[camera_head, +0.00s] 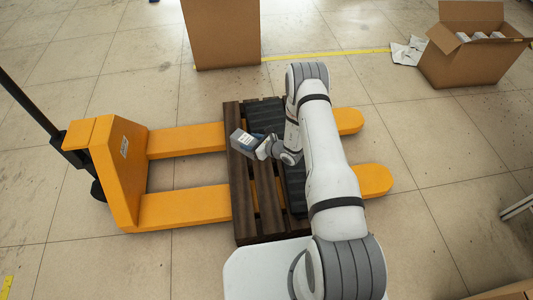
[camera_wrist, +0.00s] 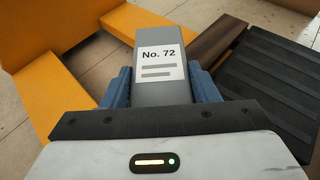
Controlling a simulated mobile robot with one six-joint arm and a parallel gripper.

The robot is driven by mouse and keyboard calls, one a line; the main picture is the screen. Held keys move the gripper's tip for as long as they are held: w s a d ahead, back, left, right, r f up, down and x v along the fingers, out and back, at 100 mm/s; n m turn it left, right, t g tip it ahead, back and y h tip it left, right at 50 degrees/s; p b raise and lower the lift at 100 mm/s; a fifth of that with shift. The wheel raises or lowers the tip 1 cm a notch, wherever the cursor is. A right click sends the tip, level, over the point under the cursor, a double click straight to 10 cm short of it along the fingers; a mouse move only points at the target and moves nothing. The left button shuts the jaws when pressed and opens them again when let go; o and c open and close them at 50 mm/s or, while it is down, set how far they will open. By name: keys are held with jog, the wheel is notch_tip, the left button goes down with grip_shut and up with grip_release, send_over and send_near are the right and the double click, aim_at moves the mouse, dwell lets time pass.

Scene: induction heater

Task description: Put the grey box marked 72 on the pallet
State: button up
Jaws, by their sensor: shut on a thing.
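The grey box marked 72 (camera_wrist: 160,85) has a white label reading "No. 72" in the wrist view. My gripper (camera_wrist: 163,88) is shut on it, with a blue finger at each side. In the head view the grey box (camera_head: 241,141) is over the left part of the dark wooden pallet (camera_head: 247,215), beside my gripper (camera_head: 258,144). I cannot tell whether the box touches the pallet. The pallet lies across the forks of a yellow pallet jack (camera_head: 122,165). My arm hides part of the pallet's right side.
A black ribbed item (camera_head: 264,115) lies on the pallet's right side and also shows in the wrist view (camera_wrist: 275,75). A tall carton (camera_head: 222,35) stands behind the pallet. An open carton (camera_head: 468,62) stands at the back right. The floor between is clear.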

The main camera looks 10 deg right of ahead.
notch_tip(320, 180, down, 9)
jog(key=b, duration=0.3)
jog(key=shift+r, duration=0.15)
jog(key=o, duration=1.2)
